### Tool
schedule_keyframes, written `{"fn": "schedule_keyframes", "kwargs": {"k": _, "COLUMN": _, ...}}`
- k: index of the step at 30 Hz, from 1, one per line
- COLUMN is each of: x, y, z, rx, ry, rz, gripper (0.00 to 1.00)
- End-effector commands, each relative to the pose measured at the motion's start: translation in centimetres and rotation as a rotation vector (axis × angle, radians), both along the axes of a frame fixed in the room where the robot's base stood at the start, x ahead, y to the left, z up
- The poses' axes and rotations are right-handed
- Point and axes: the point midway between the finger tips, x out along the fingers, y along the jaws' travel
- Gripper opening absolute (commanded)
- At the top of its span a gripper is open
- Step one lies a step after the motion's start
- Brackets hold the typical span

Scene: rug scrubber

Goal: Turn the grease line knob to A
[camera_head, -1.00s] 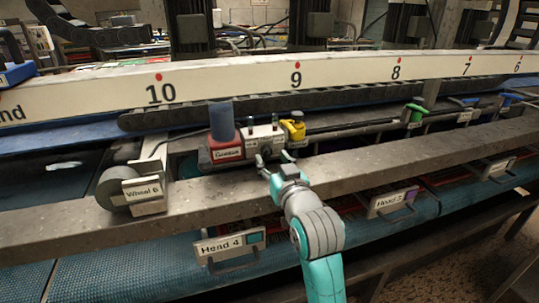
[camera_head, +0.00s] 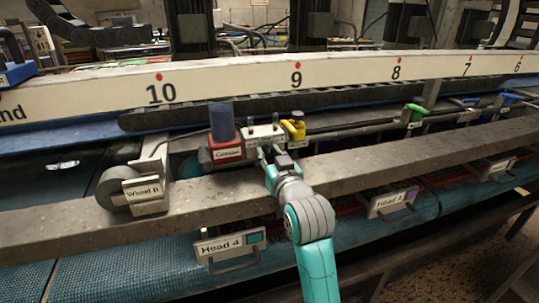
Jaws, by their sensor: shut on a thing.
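The grease unit stands on the grey beam left of centre. It has a red block with a white label (camera_head: 226,154), a blue cylinder (camera_head: 222,122) on top and a pale panel (camera_head: 263,132) with small fittings. My gripper (camera_head: 267,151) is at the front of this panel, below the small fittings. Its fingers are shut on the grease line knob, which they mostly hide. I cannot read the knob's pointer or the letter marks around it at this size.
A yellow valve (camera_head: 295,126) sits just right of the panel. A round drum with a "Wheel 6" label (camera_head: 143,191) is at the left. The grey beam (camera_head: 400,162) runs across below the unit. Handles labelled "Head 4" (camera_head: 229,246) and "Head 3" (camera_head: 391,202) hang below it.

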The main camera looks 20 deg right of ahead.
Motion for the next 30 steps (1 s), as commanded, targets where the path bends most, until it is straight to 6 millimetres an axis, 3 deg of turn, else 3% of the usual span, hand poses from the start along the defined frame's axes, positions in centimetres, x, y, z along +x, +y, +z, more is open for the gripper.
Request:
{"fn": "schedule_keyframes", "kwargs": {"k": 15, "x": -0.01, "y": -0.12, "z": -0.04, "rx": 0.369, "ry": 0.000, "rz": 0.000, "gripper": 0.00}}
{"fn": "schedule_keyframes", "kwargs": {"k": 26, "x": -0.01, "y": -0.12, "z": -0.05, "rx": 0.392, "ry": 0.000, "rz": 0.000, "gripper": 0.00}}
{"fn": "schedule_keyframes", "kwargs": {"k": 27, "x": -0.01, "y": -0.12, "z": -0.05, "rx": 0.392, "ry": 0.000, "rz": 0.000, "gripper": 0.35}}
{"fn": "schedule_keyframes", "kwargs": {"k": 30, "x": -0.01, "y": -0.12, "z": -0.05, "rx": 0.392, "ry": 0.000, "rz": 0.000, "gripper": 0.54}}
